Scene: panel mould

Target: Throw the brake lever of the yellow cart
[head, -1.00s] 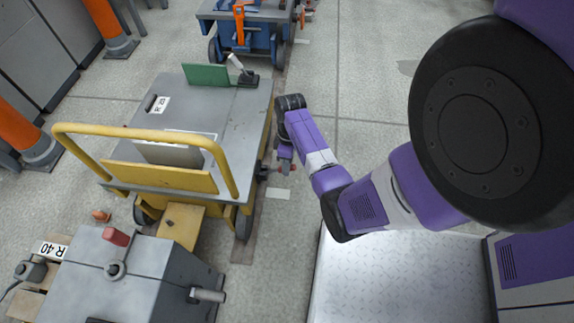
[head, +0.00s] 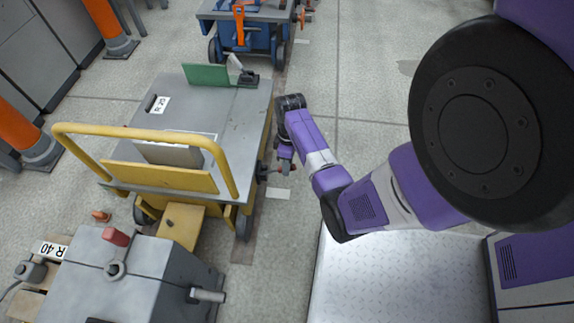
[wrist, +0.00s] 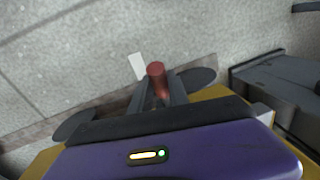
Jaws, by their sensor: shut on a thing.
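The yellow cart (head: 190,170) has a grey top and a yellow push handle and stands left of centre in the head view. Its brake lever, with a red grip (wrist: 156,80), sticks out at the cart's right side. My gripper (head: 287,163) is beside that side, low down, at the lever. In the wrist view the two fingers (wrist: 158,95) are shut on the lever, one on each side, with the red end showing beyond them. The lever's base is hidden behind the gripper.
A blue cart (head: 250,45) with an orange lever stands at the back. A grey machine box (head: 130,275) with a red knob stands at the front left. Orange posts (head: 105,20) stand on the left. The floor right of the cart (head: 370,110) is clear.

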